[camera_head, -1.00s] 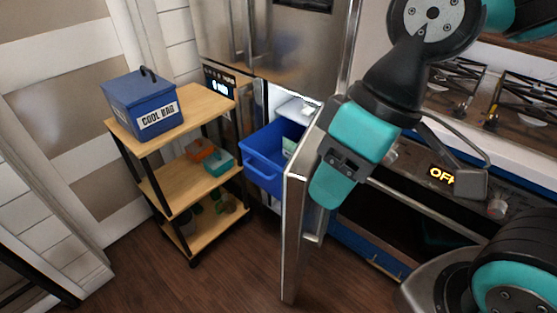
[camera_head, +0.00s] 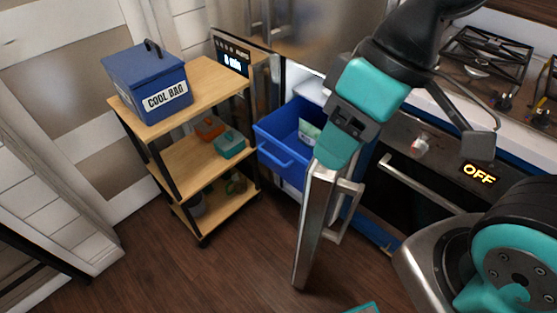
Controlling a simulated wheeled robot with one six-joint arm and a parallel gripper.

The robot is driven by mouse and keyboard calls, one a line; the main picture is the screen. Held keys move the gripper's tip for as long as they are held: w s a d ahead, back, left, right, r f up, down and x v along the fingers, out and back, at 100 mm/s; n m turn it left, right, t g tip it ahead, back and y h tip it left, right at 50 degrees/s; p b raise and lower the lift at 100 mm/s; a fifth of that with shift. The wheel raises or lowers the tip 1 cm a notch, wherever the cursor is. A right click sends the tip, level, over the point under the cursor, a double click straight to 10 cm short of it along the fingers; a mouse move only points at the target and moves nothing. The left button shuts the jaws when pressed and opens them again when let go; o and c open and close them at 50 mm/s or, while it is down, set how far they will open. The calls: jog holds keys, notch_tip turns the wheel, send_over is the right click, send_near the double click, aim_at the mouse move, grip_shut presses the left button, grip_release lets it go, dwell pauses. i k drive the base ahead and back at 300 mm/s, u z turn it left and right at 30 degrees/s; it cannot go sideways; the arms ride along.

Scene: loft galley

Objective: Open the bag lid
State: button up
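The blue cool bag (camera_head: 125,92) stands upright on the top shelf of a wooden cart at the left, its white "COOL BAG" label facing me. Its lid (camera_head: 130,62) lies shut on top, with a dark loop handle (camera_head: 153,47) standing up from it. My gripper (camera_head: 335,152) is at the lower end of my teal and black arm, over the top of an open fridge door and well to the right of the bag. It is not touching the bag. Its fingers cannot be made out, so their opening is unclear.
The cart (camera_head: 215,85) holds an orange container (camera_head: 209,129) and a teal container (camera_head: 230,145) on its middle shelf. A blue drawer (camera_head: 275,135) is pulled out behind the open fridge door (camera_head: 313,225). An oven (camera_head: 425,185) stands right. Floor before the cart is clear.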

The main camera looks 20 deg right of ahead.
aim_at(138, 65)
jog(key=k, duration=0.55)
jog(key=u, duration=0.65)
jog(key=i, duration=0.45)
jog(key=u, duration=0.7)
jog(key=i, duration=1.45)
jog(key=z, duration=0.8)
jog(key=i, duration=0.45)
jog(key=z, duration=0.3)
